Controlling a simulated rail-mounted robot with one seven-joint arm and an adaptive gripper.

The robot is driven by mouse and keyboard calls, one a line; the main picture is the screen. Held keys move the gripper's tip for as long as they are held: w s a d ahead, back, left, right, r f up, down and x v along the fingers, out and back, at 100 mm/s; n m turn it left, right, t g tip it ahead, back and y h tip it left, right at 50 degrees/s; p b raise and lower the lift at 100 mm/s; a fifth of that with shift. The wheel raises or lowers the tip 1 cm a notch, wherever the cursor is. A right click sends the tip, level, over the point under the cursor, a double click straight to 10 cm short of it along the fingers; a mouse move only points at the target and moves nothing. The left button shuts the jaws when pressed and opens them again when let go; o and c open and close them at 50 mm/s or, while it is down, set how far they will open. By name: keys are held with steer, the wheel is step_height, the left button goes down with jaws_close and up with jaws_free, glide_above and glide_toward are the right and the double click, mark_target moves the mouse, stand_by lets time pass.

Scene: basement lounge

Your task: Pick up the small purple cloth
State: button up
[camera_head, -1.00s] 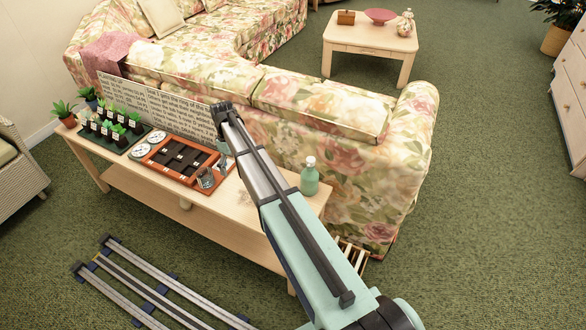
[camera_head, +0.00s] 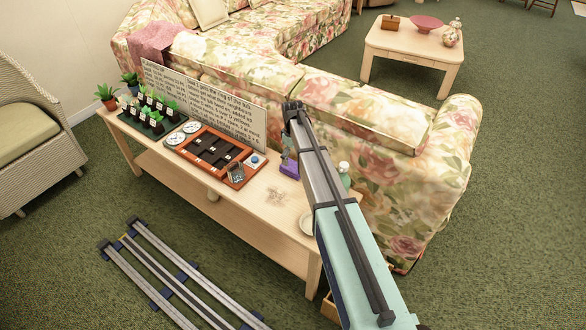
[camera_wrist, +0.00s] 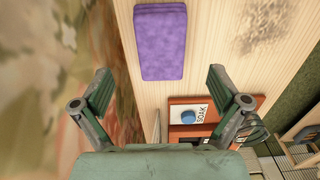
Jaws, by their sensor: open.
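The small purple cloth (camera_wrist: 160,42) lies folded flat as a rectangle on the pale wooden table (camera_wrist: 120,15). In the wrist view it is ahead of my gripper (camera_wrist: 160,86), between the lines of the two fingers. The fingers are spread wide and empty, with the cloth beyond their tips. In the head view a purple patch of the cloth (camera_head: 289,169) shows on the table beside my arm, which hides part of it. My gripper is mostly hidden behind the arm there.
An orange-brown tray (camera_head: 236,153) with dark compartments and a blue knob labelled SOAK (camera_wrist: 189,117) is close by. A text board (camera_head: 205,105) stands behind it. Potted plants (camera_head: 158,108) are at the left end. The floral sofa (camera_head: 355,110) borders the table; a bottle (camera_head: 344,170) is partly behind my arm.

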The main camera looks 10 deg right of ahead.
mark_target(293, 166)
steer(key=shift+s+d+f+p, duration=0.1)
steer(key=shift+f+p, duration=0.25)
steer(key=shift+f, duration=1.3)
steer(key=shift+s+f+p, duration=0.1)
steer(key=shift+f+p, duration=0.2)
steer(key=shift+f, duration=1.35)
steer(key=c, duration=1.2)
